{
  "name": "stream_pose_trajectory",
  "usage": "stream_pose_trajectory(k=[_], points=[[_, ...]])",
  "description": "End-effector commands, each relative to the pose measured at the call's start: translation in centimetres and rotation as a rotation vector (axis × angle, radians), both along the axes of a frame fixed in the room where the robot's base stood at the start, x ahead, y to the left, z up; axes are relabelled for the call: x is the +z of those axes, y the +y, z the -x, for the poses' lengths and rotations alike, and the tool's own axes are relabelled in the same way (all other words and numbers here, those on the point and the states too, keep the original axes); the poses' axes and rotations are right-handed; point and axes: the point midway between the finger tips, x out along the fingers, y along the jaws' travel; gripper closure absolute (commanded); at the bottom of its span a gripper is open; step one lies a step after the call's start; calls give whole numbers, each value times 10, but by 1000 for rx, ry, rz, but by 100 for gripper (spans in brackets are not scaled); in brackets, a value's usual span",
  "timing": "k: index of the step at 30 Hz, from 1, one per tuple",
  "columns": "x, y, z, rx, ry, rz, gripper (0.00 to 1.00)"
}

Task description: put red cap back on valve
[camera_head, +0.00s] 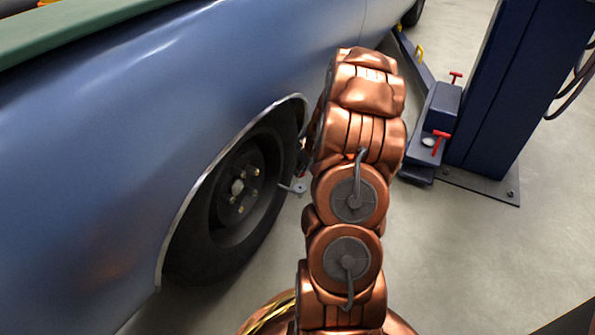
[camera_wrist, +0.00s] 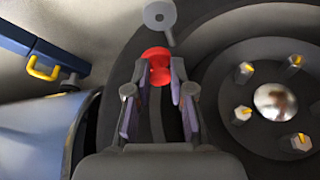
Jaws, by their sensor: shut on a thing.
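My gripper (camera_wrist: 160,92) is shut on the red cap (camera_wrist: 158,62), which shows between its fingertips in the wrist view. The cap is in front of the dark tyre (camera_wrist: 115,125), beside the wheel hub. The valve cannot be made out; it may be hidden behind the cap or the fingers. In the head view my copper arm hides most of the gripper, and a small part of it shows beside the wheel (camera_head: 240,190). Whether the cap touches the valve cannot be told.
The wheel's hub (camera_wrist: 276,101) has several lug nuts around it. The blue car body (camera_head: 100,150) stands close on the left. A dark blue lift post (camera_head: 510,90) with red-handled arms (camera_head: 435,135) stands at the right. The concrete floor (camera_head: 480,270) is clear at lower right.

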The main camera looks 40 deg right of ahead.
Motion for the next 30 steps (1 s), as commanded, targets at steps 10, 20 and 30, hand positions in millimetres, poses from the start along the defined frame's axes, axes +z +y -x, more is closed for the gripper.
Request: stream_pose_trajectory(k=[10, 20, 30], points=[[-17, 1, 0, -1, 1, -4, 100], [-44, 2, 0, 2, 3, -3, 100], [-63, 2, -1, 2, 1, -1, 100]])
